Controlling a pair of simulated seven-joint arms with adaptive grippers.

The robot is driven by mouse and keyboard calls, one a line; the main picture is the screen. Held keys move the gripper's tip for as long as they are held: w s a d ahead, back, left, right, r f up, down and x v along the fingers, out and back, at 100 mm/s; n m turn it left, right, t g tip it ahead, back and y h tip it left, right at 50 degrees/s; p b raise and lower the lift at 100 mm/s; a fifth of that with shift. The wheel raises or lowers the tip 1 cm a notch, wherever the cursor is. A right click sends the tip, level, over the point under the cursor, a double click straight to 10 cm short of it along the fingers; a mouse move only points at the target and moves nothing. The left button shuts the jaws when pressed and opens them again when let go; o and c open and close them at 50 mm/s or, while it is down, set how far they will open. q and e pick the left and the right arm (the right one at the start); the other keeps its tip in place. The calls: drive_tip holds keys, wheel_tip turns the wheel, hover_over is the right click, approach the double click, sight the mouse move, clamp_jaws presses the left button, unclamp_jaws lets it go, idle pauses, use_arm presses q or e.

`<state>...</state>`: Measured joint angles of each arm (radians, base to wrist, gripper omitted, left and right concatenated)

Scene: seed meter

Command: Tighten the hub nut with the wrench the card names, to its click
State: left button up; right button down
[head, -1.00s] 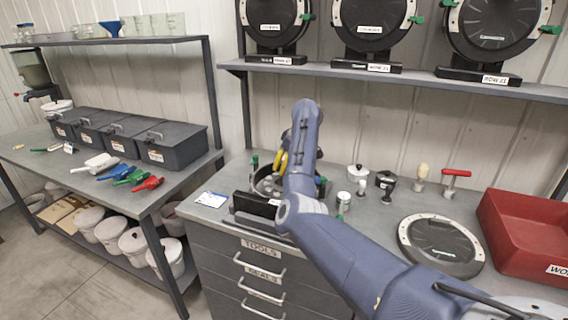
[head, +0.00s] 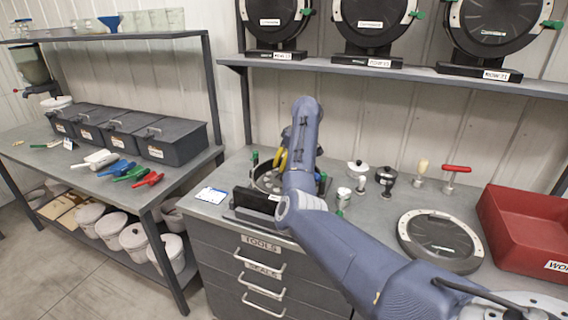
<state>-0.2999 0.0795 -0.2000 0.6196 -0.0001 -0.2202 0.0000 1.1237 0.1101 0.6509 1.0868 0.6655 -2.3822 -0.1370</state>
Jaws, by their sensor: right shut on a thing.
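The seed meter (head: 266,181) lies open on the middle bench, a round dark housing partly hidden by my right arm. My right gripper (head: 284,156) is over it, mostly hidden behind my own forearm and wrist. It is shut on a yellow tool (head: 280,161), of which only a short piece shows; I cannot tell its size or whether it sits on the hub nut. The hub nut is not visible. A white card (head: 211,196) with a blue mark lies left of the meter, its text too small to read. My left gripper is not in view.
A dark rack (head: 247,210) stands at the bench's front edge. Right of my arm are small knobbed parts (head: 386,178), a red T-handle tool (head: 455,176), a round dark cover (head: 440,241) and a red tray (head: 530,232). Mounted meters (head: 372,22) fill the shelf above.

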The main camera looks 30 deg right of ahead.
sight(284, 154)
drive_tip(key=shift+f, duration=1.3)
idle(2.9)
drive_tip(key=shift+c, duration=1.3)
unclamp_jaws()
drive_tip(key=shift+r, duration=3)
